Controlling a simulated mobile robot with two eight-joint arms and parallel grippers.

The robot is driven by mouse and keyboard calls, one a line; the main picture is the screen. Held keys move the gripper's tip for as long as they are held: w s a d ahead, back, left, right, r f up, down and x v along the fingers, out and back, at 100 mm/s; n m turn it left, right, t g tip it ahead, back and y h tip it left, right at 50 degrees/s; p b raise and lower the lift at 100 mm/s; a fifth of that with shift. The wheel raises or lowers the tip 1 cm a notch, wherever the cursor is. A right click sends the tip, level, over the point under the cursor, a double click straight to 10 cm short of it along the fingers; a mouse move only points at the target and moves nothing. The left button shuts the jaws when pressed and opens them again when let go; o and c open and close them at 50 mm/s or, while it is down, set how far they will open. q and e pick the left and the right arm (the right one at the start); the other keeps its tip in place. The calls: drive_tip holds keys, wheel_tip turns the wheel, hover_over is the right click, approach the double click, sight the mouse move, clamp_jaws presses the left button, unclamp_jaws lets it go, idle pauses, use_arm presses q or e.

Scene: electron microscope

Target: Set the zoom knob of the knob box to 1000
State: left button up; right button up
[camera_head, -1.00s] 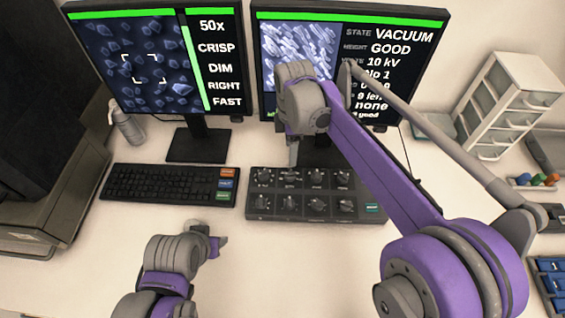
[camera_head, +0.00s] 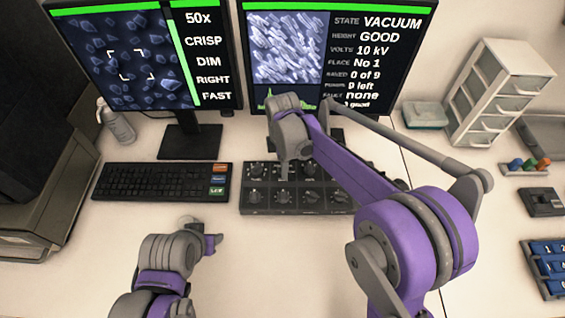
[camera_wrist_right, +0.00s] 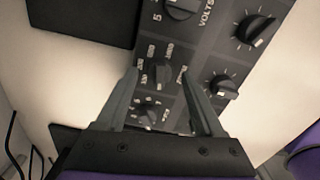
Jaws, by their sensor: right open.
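The dark knob box (camera_head: 325,201) lies on the desk below the right monitor, with two rows of knobs. My right gripper (camera_head: 284,176) points down over its upper row, left of the box's middle. In the right wrist view the open fingers (camera_wrist_right: 158,74) stand on either side of a small dark knob (camera_wrist_right: 160,73) with several printed marks around it. Its label is too blurred to read surely, so I cannot tell if it is the zoom knob; finger contact is unclear. The left monitor (camera_head: 145,60) reads 50x. My left gripper (camera_head: 212,243) hangs over the desk; its jaw state is unclear.
A keyboard (camera_head: 160,181) lies left of the box. The right monitor (camera_head: 335,55) stands behind it. My right arm covers part of the box's right side. A white drawer unit (camera_head: 500,95) stands at the back right. The front desk is largely clear.

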drive_tip(key=shift+c, duration=0.2)
clamp_jaws()
idle(0.3)
